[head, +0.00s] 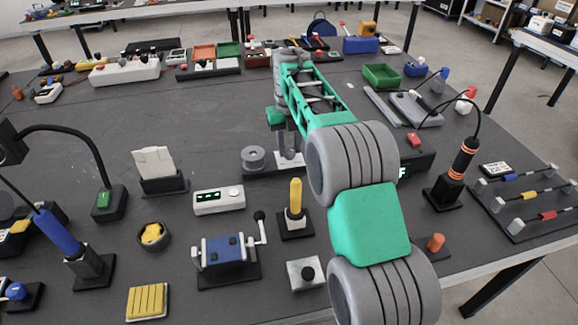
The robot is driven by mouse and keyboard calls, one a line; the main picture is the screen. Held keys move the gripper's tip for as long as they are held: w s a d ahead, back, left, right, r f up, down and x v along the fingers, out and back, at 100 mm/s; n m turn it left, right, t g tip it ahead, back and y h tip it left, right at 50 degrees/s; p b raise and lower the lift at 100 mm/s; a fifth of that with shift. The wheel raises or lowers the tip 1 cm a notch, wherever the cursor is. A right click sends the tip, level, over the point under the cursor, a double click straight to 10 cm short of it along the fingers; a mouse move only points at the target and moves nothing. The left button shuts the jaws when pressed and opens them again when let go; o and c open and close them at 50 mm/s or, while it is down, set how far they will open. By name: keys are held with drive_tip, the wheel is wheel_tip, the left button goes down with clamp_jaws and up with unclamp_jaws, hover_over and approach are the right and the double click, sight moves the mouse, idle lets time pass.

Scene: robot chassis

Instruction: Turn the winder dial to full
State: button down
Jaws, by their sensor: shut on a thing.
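My gripper (288,146) points down at a small device in the middle of the table, just left of my big grey arm joint. Its fingers are shut at the top of a pale block (290,160) on a dark base. A grey round spool (253,157) stands on the left end of that base. This looks like the winder. The dial between my fingers is mostly hidden, so its setting cannot be read.
A yellow-handled switch (295,200), a white meter (219,200) and a blue crank box (226,250) stand in front. Bare table lies left of the spool.

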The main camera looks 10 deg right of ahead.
sight(289, 149)
drive_tip(key=m+b, duration=0.1)
drive_tip(key=b, duration=0.2)
drive_tip(key=shift+w+d+f+b, duration=0.15)
drive_tip(key=shift+d+f+b, duration=0.05)
drive_tip(key=shift+b, duration=0.1)
drive_tip(key=shift+r+b, duration=0.2)
drive_tip(key=shift+b, duration=0.2)
drive_tip(key=shift+r, duration=0.15)
drive_tip(key=shift+a, duration=0.1)
drive_tip(key=c, duration=1.3)
unclamp_jaws()
drive_tip(key=shift+o, duration=1.4)
drive_tip(key=shift+a, duration=0.1)
wheel_tip(289, 149, up, 8)
drive_tip(key=p, duration=0.7)
drive_tip(key=shift+f, duration=0.2)
